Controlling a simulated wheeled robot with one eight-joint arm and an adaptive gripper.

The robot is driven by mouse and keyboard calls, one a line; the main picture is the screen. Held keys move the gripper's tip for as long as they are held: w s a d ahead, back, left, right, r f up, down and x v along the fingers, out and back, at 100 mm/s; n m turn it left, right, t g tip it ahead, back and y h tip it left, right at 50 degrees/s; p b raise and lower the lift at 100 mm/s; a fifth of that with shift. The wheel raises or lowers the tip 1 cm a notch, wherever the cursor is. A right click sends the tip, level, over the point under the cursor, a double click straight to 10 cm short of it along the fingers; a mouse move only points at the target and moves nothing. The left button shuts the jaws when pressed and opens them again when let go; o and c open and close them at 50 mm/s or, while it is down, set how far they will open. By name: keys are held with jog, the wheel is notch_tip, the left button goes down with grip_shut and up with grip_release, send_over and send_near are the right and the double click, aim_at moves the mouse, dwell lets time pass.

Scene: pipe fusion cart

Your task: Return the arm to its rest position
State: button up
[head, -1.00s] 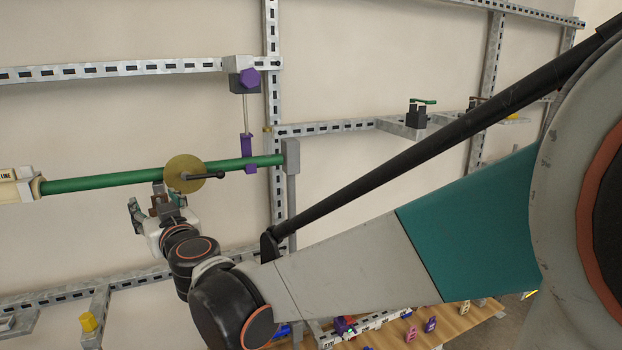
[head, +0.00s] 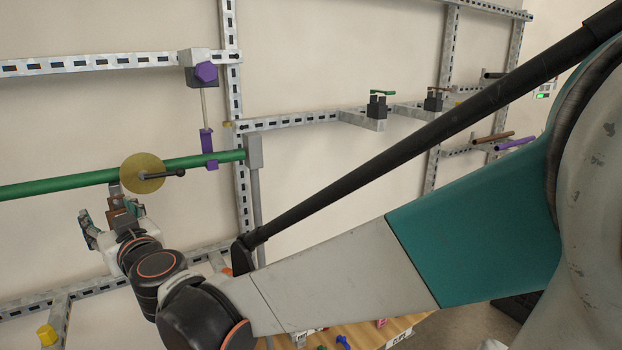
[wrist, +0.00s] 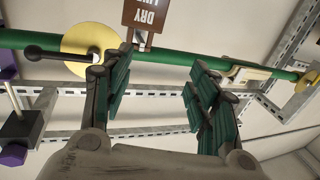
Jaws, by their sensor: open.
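My gripper (head: 112,226) is at the left in the head view, just below the green pipe (head: 70,181) and the brass disc (head: 142,172) with its dark handle. In the wrist view my gripper (wrist: 160,95) has its two green-padded fingers spread apart with nothing between them. The green pipe (wrist: 165,55) runs beyond the fingertips there, with the disc (wrist: 75,52) at left. A brown tag (wrist: 146,14) reading "DRY" shows near the left fingertip; I cannot tell whether they touch. My arm reaches across the head view from the right.
A purple clamp (head: 208,148) hangs around the pipe near its right end. Slotted metal rails (head: 290,121) cross the wall, with black brackets (head: 377,106) on them. A wooden table (head: 355,334) with small parts lies below my arm. A yellow knob (head: 47,335) is at lower left.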

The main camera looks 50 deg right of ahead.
jog(key=s+a+f+n+g+y+b, duration=0.1)
jog(key=s+a+f+y+b, duration=0.1)
jog(key=s+f+b, duration=0.4)
jog(key=s+a+f+n+g+y+b, duration=0.1)
jog(key=a+f+n+g+y+b, duration=0.1)
jog(key=f+b, duration=0.7)
jog(key=s+a+f+n+g+y+b, duration=0.15)
jog(key=s+f+b, duration=0.3)
jog(key=f, duration=0.55)
jog(key=s+d+f+m+g+h+b, duration=0.1)
jog(key=s+d+f+g+b, duration=0.1)
jog(key=f, duration=0.7)
jog(key=s+d+f+m+g+h+b, duration=0.1)
jog(key=s+d+f+g+h+b, duration=0.1)
jog(key=s+f+b, duration=0.5)
jog(key=s+d+f+m+g+h+b, duration=0.2)
jog(key=s+d+f+b, duration=0.2)
jog(key=f, duration=0.7)
jog(key=b, duration=0.2)
jog(key=shift+s+d+b, duration=0.35)
jog(key=shift+b, duration=0.05)
